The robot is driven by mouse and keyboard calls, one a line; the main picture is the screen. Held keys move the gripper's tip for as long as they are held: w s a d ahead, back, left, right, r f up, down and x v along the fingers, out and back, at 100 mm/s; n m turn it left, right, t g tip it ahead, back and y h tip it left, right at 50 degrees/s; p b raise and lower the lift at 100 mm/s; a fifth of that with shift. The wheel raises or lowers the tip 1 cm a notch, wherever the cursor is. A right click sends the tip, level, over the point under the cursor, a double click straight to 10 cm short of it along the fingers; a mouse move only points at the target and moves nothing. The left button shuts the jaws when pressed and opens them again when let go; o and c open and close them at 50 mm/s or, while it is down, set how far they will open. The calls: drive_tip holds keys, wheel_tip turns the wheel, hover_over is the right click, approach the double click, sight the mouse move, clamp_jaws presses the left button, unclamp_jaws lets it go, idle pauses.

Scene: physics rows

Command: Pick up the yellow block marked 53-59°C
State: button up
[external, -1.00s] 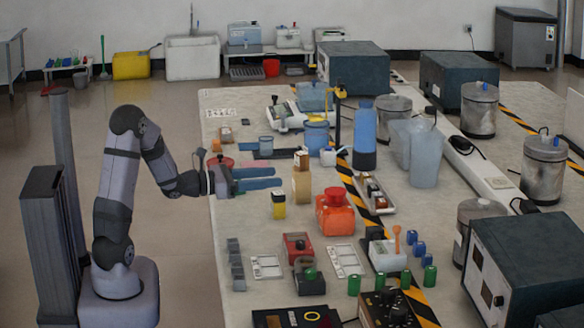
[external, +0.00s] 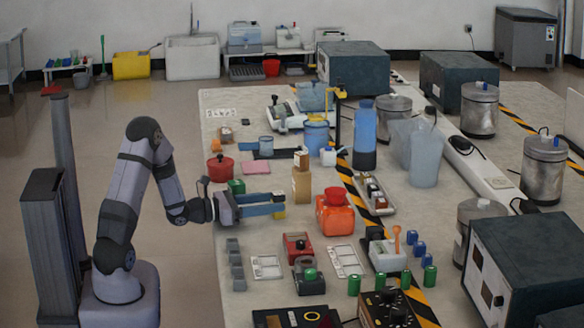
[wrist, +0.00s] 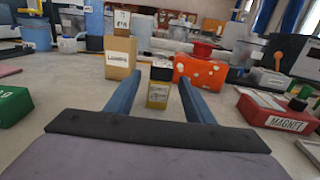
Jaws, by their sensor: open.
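The yellow block (wrist: 158,95) with a black top stands upright on the table in the wrist view, straight ahead between the tips of my two blue fingers. A label shows on its front, but I cannot read it. In the external view the yellow block (external: 279,213) is mostly hidden behind my fingers at their far end. My gripper (external: 284,204) is open, with one finger on each side of the block's line; I cannot tell whether either finger touches it. The gripper also shows in the wrist view (wrist: 158,88).
A tan block labelled "Loading" (wrist: 119,62) with a smaller block on top stands just left of the yellow block. An orange container (external: 335,215) with a red top stands to the right. A red magnet box (wrist: 272,108) and a green block (external: 236,187) flank my gripper.

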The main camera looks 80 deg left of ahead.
drive_tip(key=shift+w+a+p, duration=0.15)
drive_tip(key=shift+w+a, duration=0.05)
drive_tip(key=shift+w, duration=1.4)
drive_tip(key=shift+w+a+p, duration=0.15)
drive_tip(key=shift+w+a, duration=0.05)
drive_tip(key=shift+w, duration=1.35)
drive_tip(key=c, duration=1.1)
